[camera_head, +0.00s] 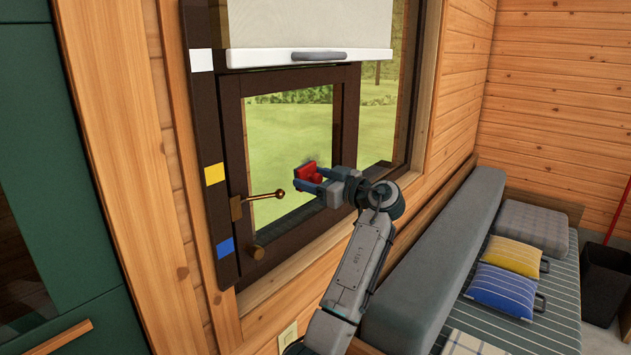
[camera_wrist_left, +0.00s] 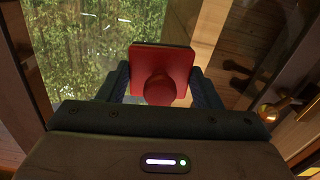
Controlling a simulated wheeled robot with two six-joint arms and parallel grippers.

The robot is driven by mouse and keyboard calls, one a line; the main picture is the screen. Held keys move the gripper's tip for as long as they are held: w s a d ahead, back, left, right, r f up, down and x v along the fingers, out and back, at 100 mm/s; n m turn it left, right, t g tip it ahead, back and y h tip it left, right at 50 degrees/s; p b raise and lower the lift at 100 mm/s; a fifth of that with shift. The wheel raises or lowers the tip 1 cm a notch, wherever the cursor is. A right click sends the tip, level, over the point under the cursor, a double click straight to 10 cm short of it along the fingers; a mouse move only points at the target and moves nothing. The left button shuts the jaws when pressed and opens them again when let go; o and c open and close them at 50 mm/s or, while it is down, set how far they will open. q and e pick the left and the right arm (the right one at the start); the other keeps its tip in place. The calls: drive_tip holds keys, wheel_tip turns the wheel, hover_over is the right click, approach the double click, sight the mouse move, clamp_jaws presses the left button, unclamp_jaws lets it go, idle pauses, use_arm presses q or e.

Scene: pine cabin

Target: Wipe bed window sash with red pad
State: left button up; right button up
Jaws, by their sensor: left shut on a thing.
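The window sash (camera_head: 347,115) has a dark brown frame around a glass pane, with grass and trees showing through. My left gripper (camera_head: 312,181) is in front of the pane, right of the brass sash handle (camera_head: 265,196). It is shut on the red pad (camera_head: 305,174). In the left wrist view, the square red pad (camera_wrist_left: 180,58) has a round knob facing me, between the two jaws (camera_wrist_left: 160,92). Glass lies behind part of the pad. I cannot tell whether the pad touches the pane. My right gripper is not in view.
A pale blind with a white bottom bar (camera_head: 280,57) hangs above the sash. A dark post with white, yellow and blue squares (camera_head: 214,174) stands left. A grey bench backrest (camera_head: 440,240) and cushions (camera_head: 513,255) lie right.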

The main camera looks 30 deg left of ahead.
sight(325, 162)
use_arm(q)
drive_tip(key=shift+a, duration=0.45)
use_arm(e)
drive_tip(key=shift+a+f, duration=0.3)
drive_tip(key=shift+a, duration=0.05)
use_arm(q)
drive_tip(key=shift+w+d+b, duration=0.15)
drive_tip(key=shift+w+b, duration=1.6)
drive_tip(key=shift+w, duration=0.5)
drive_tip(key=shift+w+d+b, duration=0.15)
drive_tip(key=shift+w+b, duration=1.6)
drive_tip(key=shift+w, duration=1.25)
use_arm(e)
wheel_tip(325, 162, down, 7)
